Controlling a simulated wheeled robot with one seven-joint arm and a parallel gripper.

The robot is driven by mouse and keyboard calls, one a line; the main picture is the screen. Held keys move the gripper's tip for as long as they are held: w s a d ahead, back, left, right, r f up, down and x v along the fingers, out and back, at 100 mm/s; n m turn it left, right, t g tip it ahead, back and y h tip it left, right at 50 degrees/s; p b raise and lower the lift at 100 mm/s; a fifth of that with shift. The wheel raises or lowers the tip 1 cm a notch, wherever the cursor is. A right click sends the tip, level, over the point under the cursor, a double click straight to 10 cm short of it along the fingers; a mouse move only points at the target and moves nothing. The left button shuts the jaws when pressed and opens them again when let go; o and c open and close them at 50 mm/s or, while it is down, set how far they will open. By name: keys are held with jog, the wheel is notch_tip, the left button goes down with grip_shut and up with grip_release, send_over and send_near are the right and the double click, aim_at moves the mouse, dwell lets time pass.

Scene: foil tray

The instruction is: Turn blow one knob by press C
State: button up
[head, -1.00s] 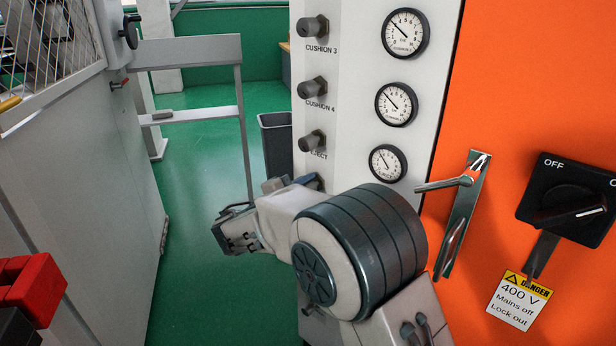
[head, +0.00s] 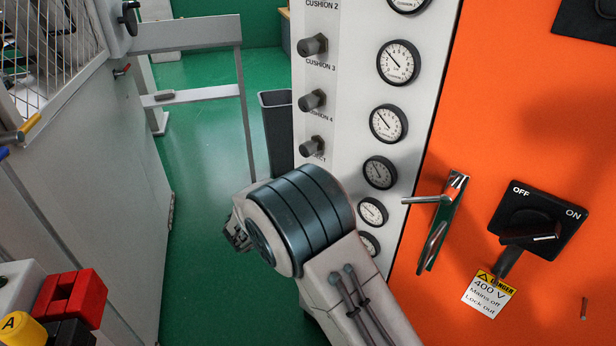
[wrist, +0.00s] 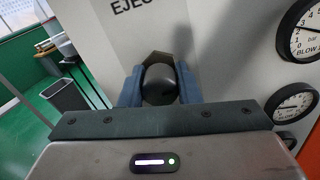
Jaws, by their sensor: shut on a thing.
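In the wrist view, a dark rounded knob (wrist: 160,86) stands out from the pale panel, below the partly visible label beginning "EJEC". A gauge marked "BLOW" (wrist: 303,28) is to its right. My gripper (wrist: 160,100) has its two blue fingers on either side of the knob and is shut on it. The knob's own label is not visible. In the head view, my arm covers the knob and the fingertips; only a small part of the gripper's body shows at the arm's left.
A column of knobs (head: 313,101) and gauges (head: 388,123) runs down the white panel (head: 345,20). A metal handle (head: 440,222) and an OFF/ON switch (head: 538,220) are on the orange door. A dark bin (head: 279,130) stands left of the panel. Green floor is open farther left.

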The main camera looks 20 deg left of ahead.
jog(key=shift+r+n+p, duration=0.1)
jog(key=shift+n+p, duration=0.6)
jog(key=shift+n, duration=0.1)
jog(key=o, duration=1)
jog(key=shift+a, duration=0.1)
jog(key=v, duration=1.3)
jog(key=shift+s+a, duration=0.15)
jog(key=shift+s, duration=0.25)
dwell(0.9)
